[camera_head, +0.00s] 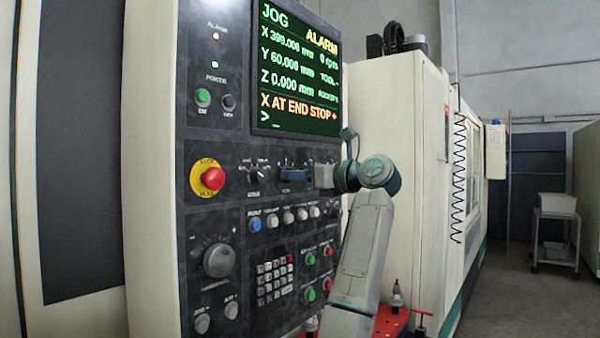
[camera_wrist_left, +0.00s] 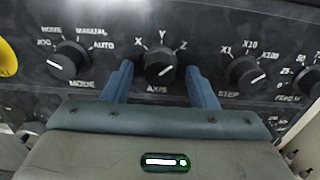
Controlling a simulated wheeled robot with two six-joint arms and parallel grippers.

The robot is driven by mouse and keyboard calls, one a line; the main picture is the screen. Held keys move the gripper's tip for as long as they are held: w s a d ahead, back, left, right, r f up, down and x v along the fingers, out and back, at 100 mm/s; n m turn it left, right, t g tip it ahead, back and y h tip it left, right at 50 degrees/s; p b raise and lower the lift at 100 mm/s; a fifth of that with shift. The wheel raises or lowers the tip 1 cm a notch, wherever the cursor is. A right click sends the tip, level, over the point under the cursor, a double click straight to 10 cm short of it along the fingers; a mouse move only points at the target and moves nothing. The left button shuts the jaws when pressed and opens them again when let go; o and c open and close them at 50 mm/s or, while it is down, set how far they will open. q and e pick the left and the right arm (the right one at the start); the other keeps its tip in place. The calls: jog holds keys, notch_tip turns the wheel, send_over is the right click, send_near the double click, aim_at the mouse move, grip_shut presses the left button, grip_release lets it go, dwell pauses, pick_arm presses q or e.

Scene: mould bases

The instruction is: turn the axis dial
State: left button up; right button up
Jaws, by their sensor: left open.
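The axis dial (camera_wrist_left: 159,60) is a black knob on the dark control panel, with X, Y and Z printed above it and AXIS below. Its white mark slants up to the right, toward the Z side. My left gripper (camera_wrist_left: 158,76) is open, with one blue finger on each side of the dial and a gap visible on both sides. In the head view my left gripper (camera_head: 293,174) is at the panel below the screen and hides the axis dial. My right gripper is in neither view.
The mode dial (camera_wrist_left: 69,62) is left of the axis dial, and the step dial (camera_wrist_left: 245,74) is right. The screen (camera_head: 297,75) reads JOG, ALARM and X AT END STOP. A red emergency stop (camera_head: 212,178) and a large handwheel (camera_head: 219,261) are at the panel's left.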

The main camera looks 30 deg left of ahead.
pick_arm(q)
jog(key=shift+a, duration=0.15)
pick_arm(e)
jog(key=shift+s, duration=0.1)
pick_arm(q)
jog(key=shift+c, duration=0.4)
jog(key=c, duration=0.9)
jog(key=shift+n, duration=0.4)
jog(key=shift+n+b, duration=0.7)
jog(key=shift+n, duration=7.8)
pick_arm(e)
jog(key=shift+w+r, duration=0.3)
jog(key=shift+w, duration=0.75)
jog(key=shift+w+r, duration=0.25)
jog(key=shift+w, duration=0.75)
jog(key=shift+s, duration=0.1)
